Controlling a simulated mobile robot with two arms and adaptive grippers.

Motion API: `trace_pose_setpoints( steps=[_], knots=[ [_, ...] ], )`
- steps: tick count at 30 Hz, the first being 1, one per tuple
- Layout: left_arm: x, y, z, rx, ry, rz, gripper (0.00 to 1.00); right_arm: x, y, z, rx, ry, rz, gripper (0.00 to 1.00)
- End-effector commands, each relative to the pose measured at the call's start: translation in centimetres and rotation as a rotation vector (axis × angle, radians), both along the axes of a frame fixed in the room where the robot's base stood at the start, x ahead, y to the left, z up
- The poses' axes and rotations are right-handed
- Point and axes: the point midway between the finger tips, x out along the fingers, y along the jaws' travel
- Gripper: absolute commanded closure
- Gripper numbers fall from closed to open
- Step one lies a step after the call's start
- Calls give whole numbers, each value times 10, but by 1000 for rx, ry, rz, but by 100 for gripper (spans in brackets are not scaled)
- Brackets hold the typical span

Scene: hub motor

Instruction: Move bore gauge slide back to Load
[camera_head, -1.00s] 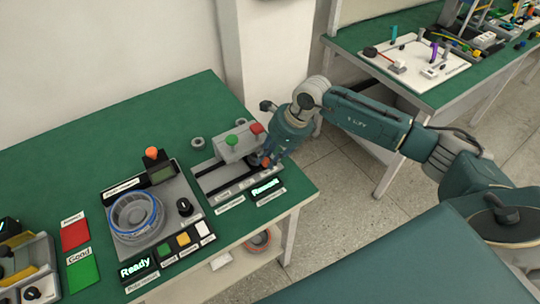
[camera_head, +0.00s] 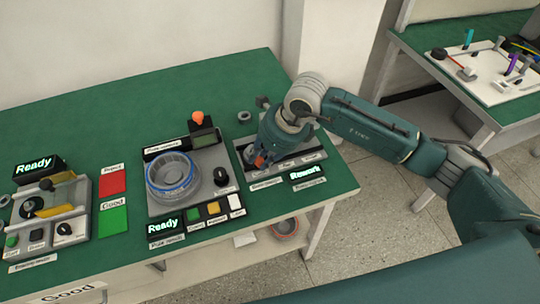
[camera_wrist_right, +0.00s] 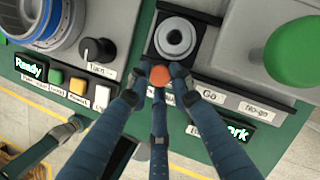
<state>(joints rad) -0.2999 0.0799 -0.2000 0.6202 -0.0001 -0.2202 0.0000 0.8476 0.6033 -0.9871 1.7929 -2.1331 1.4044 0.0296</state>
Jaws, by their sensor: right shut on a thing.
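The bore gauge (camera_head: 318,153) stands at the right end of the green table, with a lit "Rework" display in front. Its slide, a dark block carrying a grey ring, shows in the right wrist view (camera_wrist_right: 175,38) at the left end of the track, left of the Go and No-go labels. An orange knob (camera_wrist_right: 160,75) is at the slide's front. My right gripper (camera_head: 262,157) is shut on this knob, and its fingers close around it in the wrist view (camera_wrist_right: 160,82). The Load label is mostly hidden by the fingers. My left gripper is not in view.
Left of the gauge stands a station with a blue-rimmed ring (camera_head: 172,176), a black dial (camera_head: 221,176) and a "Ready" display. A loose grey ring (camera_head: 244,117) lies behind the gauge. Red (camera_head: 112,180) and green (camera_head: 113,221) pads lie further left.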

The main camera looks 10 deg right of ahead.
Motion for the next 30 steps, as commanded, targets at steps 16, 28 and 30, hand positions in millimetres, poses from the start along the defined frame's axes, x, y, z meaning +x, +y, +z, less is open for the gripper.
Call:
trace_pose_setpoints(
  steps=[16, 28, 30],
  knots=[
    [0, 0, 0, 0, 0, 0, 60, 2, 7, 5, 14, -11, 4, 60],
    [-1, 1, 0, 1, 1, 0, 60, -3, -1, 21, 9, -8, 4, 60],
    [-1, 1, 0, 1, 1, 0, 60, -6, -5, 34, 9, -10, 4, 60]
  ],
)
